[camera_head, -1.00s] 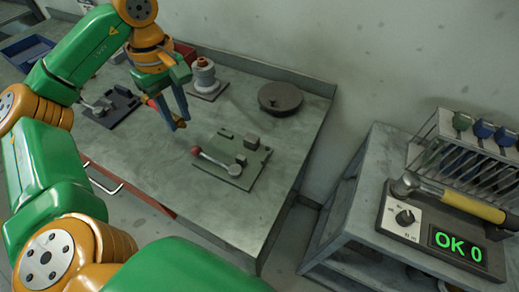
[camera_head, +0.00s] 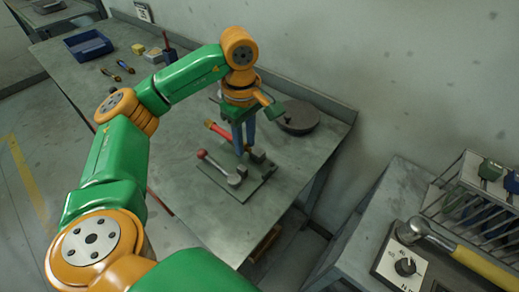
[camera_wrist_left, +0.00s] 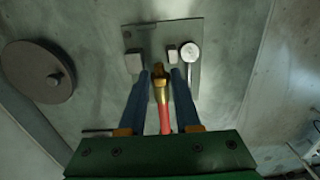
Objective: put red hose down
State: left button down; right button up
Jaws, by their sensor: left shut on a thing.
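My left gripper (camera_head: 244,147) is shut on the red hose (camera_head: 217,128) and points down over the fixture plate (camera_head: 232,192) on the bench. In the left wrist view the red hose (camera_wrist_left: 165,122) lies between the two blue fingers, with its brass end toward the fingertips. The fixture plate (camera_wrist_left: 155,38) has small dark blocks and a lever with a red knob (camera_head: 202,154). I cannot tell whether the hose touches the plate. My right gripper is not in view.
A dark round disc (camera_head: 300,117) lies right of the gripper, near the bench's back edge. A blue bin (camera_head: 88,45) and small tools (camera_head: 124,67) are at the far left. A side stand with a control box (camera_head: 403,265) and a hammer is at the right. The bench's middle left is clear.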

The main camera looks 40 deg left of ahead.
pick_arm(q)
jog(key=p, duration=0.1)
send_over(260, 171)
notch_tip(260, 171, down, 4)
jog(key=shift+s+f, duration=0.1)
notch_tip(260, 171, down, 3)
jog(key=shift+r+p, duration=0.2)
jog(key=shift+p, duration=0.6)
jog(key=shift+f+b, duration=0.35)
jog(key=shift+b, duration=0.05)
jog(key=c, duration=0.6)
grip_release()
jog(key=shift+r, duration=0.1)
jog(key=shift+r, duration=0.1)
notch_tip(260, 171, up, 12)
jog(key=shift+b, duration=0.4)
